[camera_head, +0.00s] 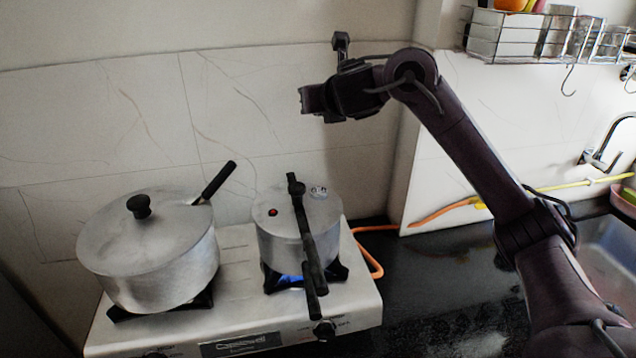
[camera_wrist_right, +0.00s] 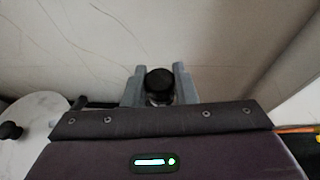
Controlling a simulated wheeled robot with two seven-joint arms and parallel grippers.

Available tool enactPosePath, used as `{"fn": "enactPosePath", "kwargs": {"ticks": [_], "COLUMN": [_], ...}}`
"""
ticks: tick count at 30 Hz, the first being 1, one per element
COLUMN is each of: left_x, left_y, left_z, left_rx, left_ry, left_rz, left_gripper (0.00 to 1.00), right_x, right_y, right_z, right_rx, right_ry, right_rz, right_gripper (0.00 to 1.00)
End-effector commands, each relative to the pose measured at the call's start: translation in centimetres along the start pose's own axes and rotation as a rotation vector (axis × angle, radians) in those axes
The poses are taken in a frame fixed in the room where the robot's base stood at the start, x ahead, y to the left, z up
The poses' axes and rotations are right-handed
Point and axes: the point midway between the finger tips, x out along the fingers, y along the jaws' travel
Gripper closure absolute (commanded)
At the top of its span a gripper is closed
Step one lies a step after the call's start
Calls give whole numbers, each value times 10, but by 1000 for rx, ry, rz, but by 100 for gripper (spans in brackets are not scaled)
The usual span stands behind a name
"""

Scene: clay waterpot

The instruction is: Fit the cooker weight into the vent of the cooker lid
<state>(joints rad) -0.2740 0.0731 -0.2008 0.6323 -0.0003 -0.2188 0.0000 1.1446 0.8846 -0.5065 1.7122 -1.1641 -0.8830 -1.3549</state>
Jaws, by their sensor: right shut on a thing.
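The pressure cooker (camera_head: 285,238) stands on the right burner. Its grey lid (camera_head: 283,206) is on, with a long black handle running across it towards the front. A small red plug (camera_head: 272,212) is left of the handle, and small metal fittings (camera_head: 319,190) are at the lid's back right; I cannot tell the vent clearly. My right gripper (camera_head: 312,101) is high above and behind the cooker, near the wall. In the right wrist view, it is shut on the round black-topped cooker weight (camera_wrist_right: 160,82), between its two grey fingers. The weight is not clear in the head view.
A large lidded pot (camera_head: 150,250) stands on the left burner, with a black handle (camera_head: 218,180) sticking up behind it. A blue flame burns under the cooker. A tiled wall is close behind the stove (camera_head: 240,325). A wire rack (camera_head: 560,45) hangs at upper right.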

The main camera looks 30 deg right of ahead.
Motion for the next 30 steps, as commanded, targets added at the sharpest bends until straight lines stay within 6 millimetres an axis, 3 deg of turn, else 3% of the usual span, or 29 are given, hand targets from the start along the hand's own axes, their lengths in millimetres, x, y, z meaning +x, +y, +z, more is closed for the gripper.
{"fn": "enactPosePath", "kwargs": {"ticks": [4,9,12,18,24,30], "left_x": [0,-1,-1,-1,-1,-3], "left_y": [0,-2,-2,-3,-3,0], "left_z": [12,43,51,39,15,20], "left_rx": [1,4,5,4,2,0], "left_ry": [-17,-61,-72,-55,-20,-28], "left_rz": [0,-2,-3,-4,-4,0], "left_gripper": [59,59,59,59,59,59], "right_x": [8,24,34,53,61,71], "right_y": [-1,-1,-1,0,0,1], "right_z": [-19,-62,-87,-130,-148,-173], "right_rx": [-2,-4,-4,-3,-1,-2], "right_ry": [5,8,7,6,0,4], "right_rz": [-2,-1,-2,-1,1,1], "right_gripper": [98,98,98,98,98,98]}}
